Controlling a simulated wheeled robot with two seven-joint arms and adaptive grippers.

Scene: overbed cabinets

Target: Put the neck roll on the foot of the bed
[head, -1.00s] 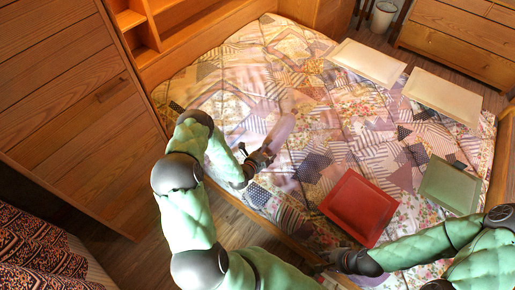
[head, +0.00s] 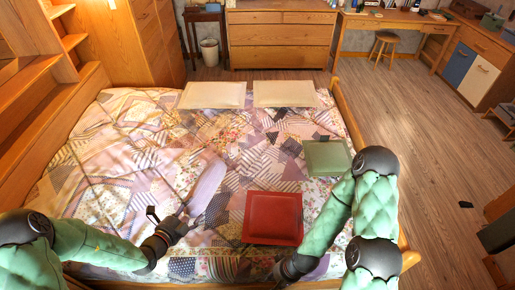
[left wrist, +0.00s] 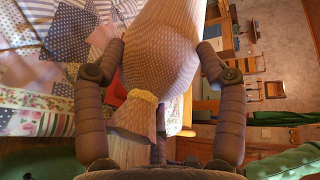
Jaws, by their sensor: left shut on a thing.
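The neck roll (head: 208,188) is a long pale lilac roll. My left gripper (head: 176,222) is shut on its near end and holds it over the patchwork bed (head: 120,150); I cannot tell how high. In the left wrist view the neck roll (left wrist: 160,55) lies between the two fingers (left wrist: 155,75), with a yellow tie and a gathered fabric end toward the palm.
A red cushion (head: 272,217) and a green cushion (head: 326,157) lie on the bed. Two cream pillows (head: 212,95) (head: 285,93) lie along its far side. A wooden board (head: 346,110) edges the right side. Shelves (head: 62,50) stand at left. The quilt's left and middle are clear.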

